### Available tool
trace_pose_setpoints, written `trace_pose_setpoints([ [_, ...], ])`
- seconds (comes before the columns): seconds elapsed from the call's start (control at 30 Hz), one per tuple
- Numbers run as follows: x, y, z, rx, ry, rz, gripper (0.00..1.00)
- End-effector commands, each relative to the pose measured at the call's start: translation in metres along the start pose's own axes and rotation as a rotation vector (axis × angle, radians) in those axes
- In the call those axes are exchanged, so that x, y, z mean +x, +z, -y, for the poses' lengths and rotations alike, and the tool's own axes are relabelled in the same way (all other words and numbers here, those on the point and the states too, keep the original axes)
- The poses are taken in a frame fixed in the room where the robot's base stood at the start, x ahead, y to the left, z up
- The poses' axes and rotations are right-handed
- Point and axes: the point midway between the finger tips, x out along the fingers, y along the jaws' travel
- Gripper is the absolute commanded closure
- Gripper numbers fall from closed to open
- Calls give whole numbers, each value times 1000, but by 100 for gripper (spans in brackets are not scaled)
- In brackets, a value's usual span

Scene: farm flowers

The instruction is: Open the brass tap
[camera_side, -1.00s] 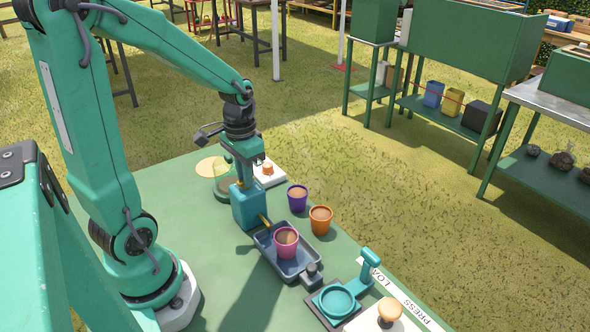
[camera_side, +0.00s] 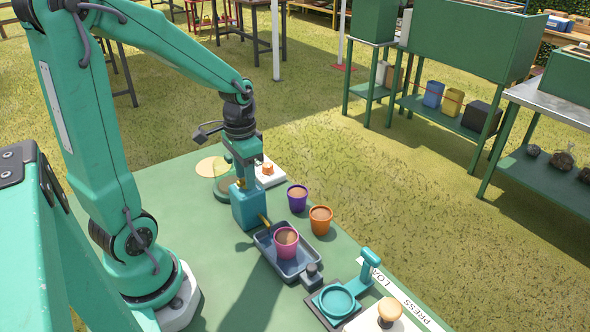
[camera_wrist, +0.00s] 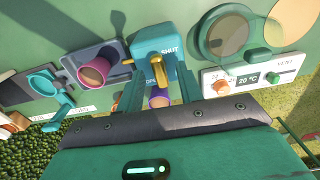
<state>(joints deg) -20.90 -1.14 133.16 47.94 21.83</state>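The brass tap has a blue-teal block (camera_side: 249,208) with a brass spout (camera_side: 264,219) over the grey tray. In the wrist view its block (camera_wrist: 152,45) bears the word SHUT and a partly hidden second label. The brass lever (camera_wrist: 166,66) lies across the block face between my fingers. My gripper (camera_wrist: 158,76) is open, with one teal finger on each side of the lever. Whether a finger touches it I cannot tell. In the side view my gripper (camera_side: 244,178) is just above the block.
A pink pot (camera_side: 286,241) stands in the tray (camera_side: 268,246) below the spout. A purple pot (camera_side: 297,199) and an orange pot (camera_side: 320,219) stand close by. A white control panel (camera_side: 270,178) is behind; a teal press (camera_side: 337,300) stands at the front right.

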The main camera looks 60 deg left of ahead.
Motion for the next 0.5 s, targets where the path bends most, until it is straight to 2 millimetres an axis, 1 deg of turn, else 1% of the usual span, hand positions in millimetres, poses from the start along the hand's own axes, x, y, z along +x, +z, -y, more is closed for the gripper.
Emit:
trace_pose_setpoints([
  [0.27,-3,0,0,-1,0,-1,64],
  [0.37,-10,0,0,-1,0,-1,64],
  [0.5,-24,-1,0,-1,-1,-3,64],
])
